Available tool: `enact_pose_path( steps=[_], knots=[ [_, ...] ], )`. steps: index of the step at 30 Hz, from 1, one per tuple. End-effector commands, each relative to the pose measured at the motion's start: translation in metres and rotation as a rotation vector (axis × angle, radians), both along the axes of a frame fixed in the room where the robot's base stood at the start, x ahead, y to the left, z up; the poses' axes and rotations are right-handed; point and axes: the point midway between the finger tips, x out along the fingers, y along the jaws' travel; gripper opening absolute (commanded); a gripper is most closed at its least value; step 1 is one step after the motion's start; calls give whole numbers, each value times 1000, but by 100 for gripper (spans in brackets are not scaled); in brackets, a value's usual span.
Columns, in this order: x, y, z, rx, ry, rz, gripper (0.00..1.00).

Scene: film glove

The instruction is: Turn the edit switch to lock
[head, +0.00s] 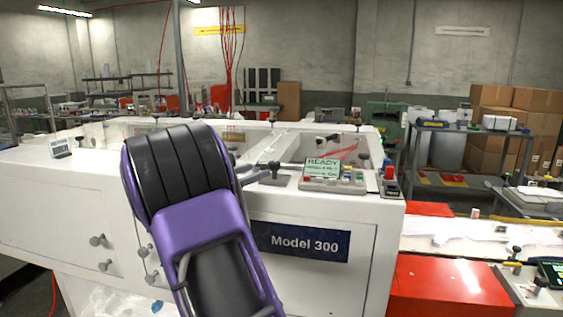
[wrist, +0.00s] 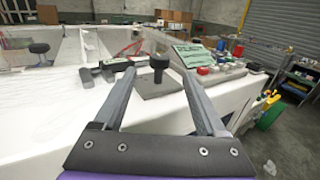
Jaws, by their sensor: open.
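A black knob (wrist: 159,64) stands upright on a square grey plate (wrist: 158,84) on the white machine top in the wrist view. In the head view the knob (head: 274,166) shows just right of my arm. No label reading edit or lock is legible, so I cannot tell whether this knob is the edit switch. My gripper (wrist: 158,74) is open, with one finger on either side of the knob in the picture. No contact is visible. My purple and black arm hides part of the machine in the head view.
A control panel (head: 333,173) with a READY display and coloured buttons sits right of the knob. A small box with a red button (head: 390,174) is farther right. A black T-shaped handle (wrist: 108,68) lies left of the knob. An open-topped bay is behind.

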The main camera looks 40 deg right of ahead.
Motion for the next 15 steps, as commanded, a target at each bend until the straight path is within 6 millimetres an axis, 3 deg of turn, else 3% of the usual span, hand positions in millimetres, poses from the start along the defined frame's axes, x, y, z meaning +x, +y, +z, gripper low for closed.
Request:
enact_pose_path(
  steps=[9,15],
  knots=[
    [12,-71,0,0,0,-2,74],
    [17,-101,1,-1,0,-1,74]
  ],
)
